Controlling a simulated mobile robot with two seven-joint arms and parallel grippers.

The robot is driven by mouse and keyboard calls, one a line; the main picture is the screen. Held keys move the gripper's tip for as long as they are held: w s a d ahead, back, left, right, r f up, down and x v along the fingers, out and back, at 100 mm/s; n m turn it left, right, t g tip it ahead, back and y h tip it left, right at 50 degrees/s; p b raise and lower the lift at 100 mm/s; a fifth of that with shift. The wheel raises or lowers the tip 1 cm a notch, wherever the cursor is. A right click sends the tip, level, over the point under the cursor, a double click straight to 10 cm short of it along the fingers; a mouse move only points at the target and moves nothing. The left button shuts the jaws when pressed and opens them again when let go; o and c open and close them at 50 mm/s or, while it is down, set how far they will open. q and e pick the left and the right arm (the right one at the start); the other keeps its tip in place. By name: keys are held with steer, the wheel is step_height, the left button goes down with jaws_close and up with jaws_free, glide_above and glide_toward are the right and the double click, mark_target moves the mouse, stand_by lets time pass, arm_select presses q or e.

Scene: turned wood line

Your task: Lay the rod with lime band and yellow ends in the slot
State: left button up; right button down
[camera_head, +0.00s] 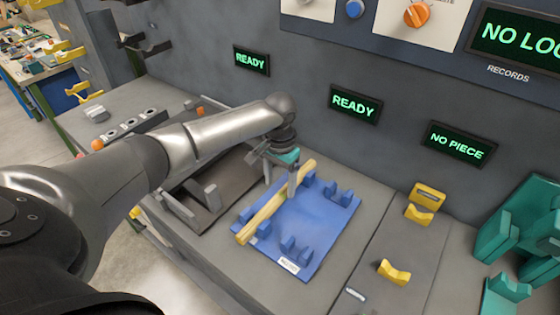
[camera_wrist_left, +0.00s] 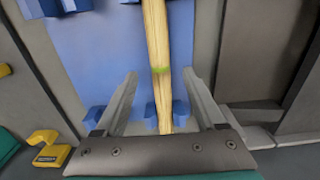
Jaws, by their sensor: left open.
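The wooden rod (camera_head: 262,215) lies slantwise along the left side of a blue rack (camera_head: 318,232), on blue supports. Its lime band shows in the left wrist view (camera_wrist_left: 160,70); the color of its ends is hard to make out. My left gripper (camera_head: 281,180) is over the rod's far part. In the left wrist view the open fingers (camera_wrist_left: 160,95) stand apart on either side of the rod, with gaps and nothing held. Which of the holders around is the slot, I cannot tell. My right gripper is not in view.
Left of the rack is a dark tray (camera_head: 240,172) with grey brackets (camera_head: 212,197). Yellow cradles (camera_head: 394,272) stand to the right, then a teal fixture (camera_head: 525,235). Wall displays read READY (camera_head: 354,104) and NO PIECE (camera_head: 457,142). The rack's right part holds only empty supports.

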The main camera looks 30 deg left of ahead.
arm_select(q)
step_height(320, 180, up, 14)
steer(key=p, duration=0.1)
steer(key=shift+r+p, duration=0.2)
steer(key=shift+p, duration=0.1)
